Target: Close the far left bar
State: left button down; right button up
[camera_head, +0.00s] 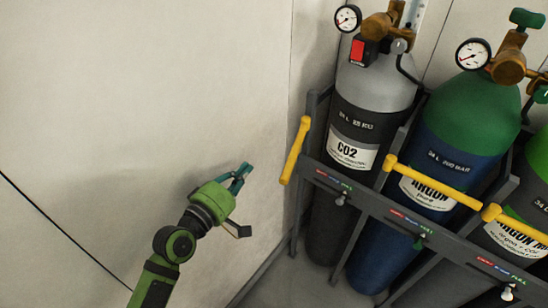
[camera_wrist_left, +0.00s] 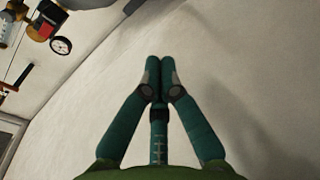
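My right gripper is not in view.
The dark rack (camera_head: 385,212) holds several cylinders, with gauges and brass valves on top. Another yellow bar (camera_head: 515,225) is at the right. A gauge (camera_wrist_left: 61,45) shows in the left wrist view. The pale wall (camera_head: 130,90) is bare on the left.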

aim_at(296, 149)
pick_arm(q)
jog(key=w+d+f+p, duration=0.1)
jog(key=w+d, duration=0.4)
jog(key=d, duration=0.2)
jog(key=shift+f+p, duration=0.2)
jog(key=shift+p, duration=0.2)
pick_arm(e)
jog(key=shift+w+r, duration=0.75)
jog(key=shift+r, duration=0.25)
pick_arm(q)
jog(key=shift+d, duration=0.1)
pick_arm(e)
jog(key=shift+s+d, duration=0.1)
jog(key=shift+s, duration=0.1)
